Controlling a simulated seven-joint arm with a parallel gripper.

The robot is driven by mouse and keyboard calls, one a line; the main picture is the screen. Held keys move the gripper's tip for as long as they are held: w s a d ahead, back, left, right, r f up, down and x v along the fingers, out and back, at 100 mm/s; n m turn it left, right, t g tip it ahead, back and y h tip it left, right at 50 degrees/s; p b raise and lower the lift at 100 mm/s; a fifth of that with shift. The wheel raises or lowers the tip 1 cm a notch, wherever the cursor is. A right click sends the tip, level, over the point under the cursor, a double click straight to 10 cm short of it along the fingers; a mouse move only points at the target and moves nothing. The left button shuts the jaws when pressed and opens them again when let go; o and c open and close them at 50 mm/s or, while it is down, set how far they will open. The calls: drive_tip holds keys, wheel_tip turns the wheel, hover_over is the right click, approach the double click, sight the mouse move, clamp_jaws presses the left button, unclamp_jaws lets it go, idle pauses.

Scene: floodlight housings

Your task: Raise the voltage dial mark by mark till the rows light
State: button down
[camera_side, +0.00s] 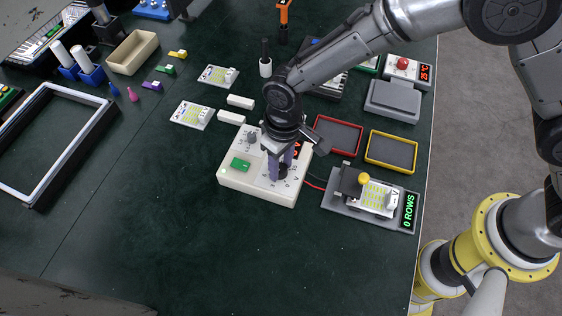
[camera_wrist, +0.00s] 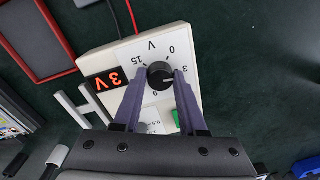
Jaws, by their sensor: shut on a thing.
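A cream power supply box (camera_side: 232,185) stands mid-table. Its black voltage dial (camera_wrist: 160,74) sits between the fingers of my gripper (camera_wrist: 161,82), which is shut on it. In the wrist view the dial's pale line points toward the 3 mark, and the red display (camera_wrist: 104,79) reads 3V. In the side view my gripper (camera_side: 281,168) comes down on the box's right part and hides much of the dial and display. A light panel (camera_side: 374,197) with rows of yellowish spots sits in a grey test stand (camera_side: 342,205). The stand's green readout (camera_side: 408,211) says 0 ROWS.
The box also has a green switch (camera_side: 240,164) and a grey knob (camera_side: 252,137). A red wire (camera_side: 314,184) runs toward the stand. Red (camera_side: 338,134) and yellow (camera_side: 391,151) trays lie behind the stand. Two light cards lie left of the box. The table in front is clear.

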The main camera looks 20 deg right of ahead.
sight(284, 169)
drive_tip(key=shift+m, duration=0.4)
drive_tip(key=m, duration=0.4)
drive_tip(key=shift+m, duration=0.3)
drive_tip(key=m, duration=0.5)
drive_tip(key=shift+a+t, duration=0.1)
drive_tip(key=shift+t, duration=0.2)
drive_tip(key=shift+r+m, duration=0.1)
drive_tip(key=shift+m, duration=0.2)
drive_tip(key=shift+c, duration=2.3)
unclamp_jaws()
wheel_tip(284, 169, up, 14)
drive_tip(key=shift+s+d, duration=0.25)
drive_tip(key=shift+d, duration=0.1)
